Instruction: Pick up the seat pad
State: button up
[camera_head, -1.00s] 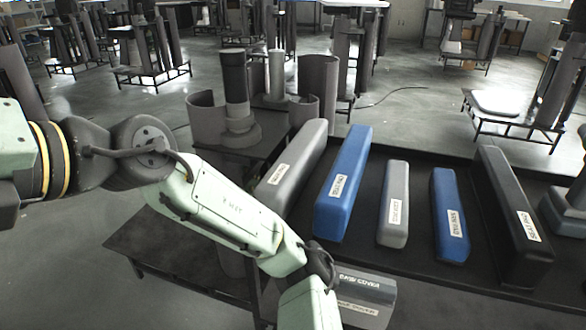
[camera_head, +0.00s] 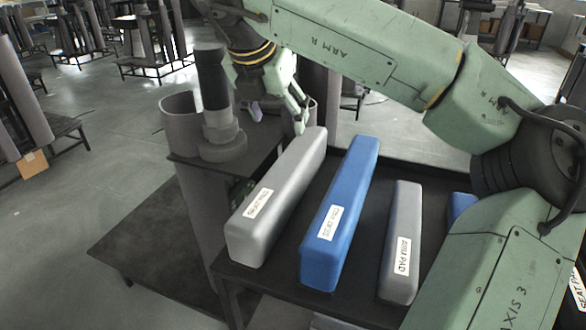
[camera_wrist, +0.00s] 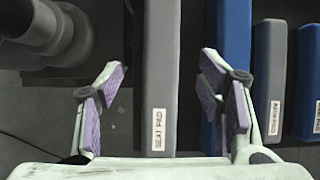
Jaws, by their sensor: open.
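The seat pad (camera_head: 282,195) is the long grey block at the left end of the row on the dark table. Its white label reads SEAT PAD in the wrist view (camera_wrist: 158,80). My gripper (camera_head: 279,112) is open near the far end of this pad in the head view. In the wrist view its two fingers (camera_wrist: 161,72) stand apart, one on each side of the pad's outline, with nothing held. The pad appears below the fingers, but I cannot tell the exact height gap.
A long blue pad (camera_head: 340,215) lies just right of the seat pad, then a shorter grey arm pad (camera_head: 401,245). Another blue pad (camera_head: 461,204) is mostly hidden by my arm. A dark column (camera_head: 213,95) stands left of my gripper. Open floor lies at left.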

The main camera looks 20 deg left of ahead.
jog(key=p, duration=0.1)
send_near(286, 166)
jog(key=x, duration=0.3)
jog(key=shift+w+f, duration=0.1)
jog(key=shift+f, duration=0.25)
jog(key=shift+p+x, duration=1.15)
jog(key=shift+x, duration=2.7)
jog(key=shift+r, duration=0.1)
jog(key=c, duration=1.4)
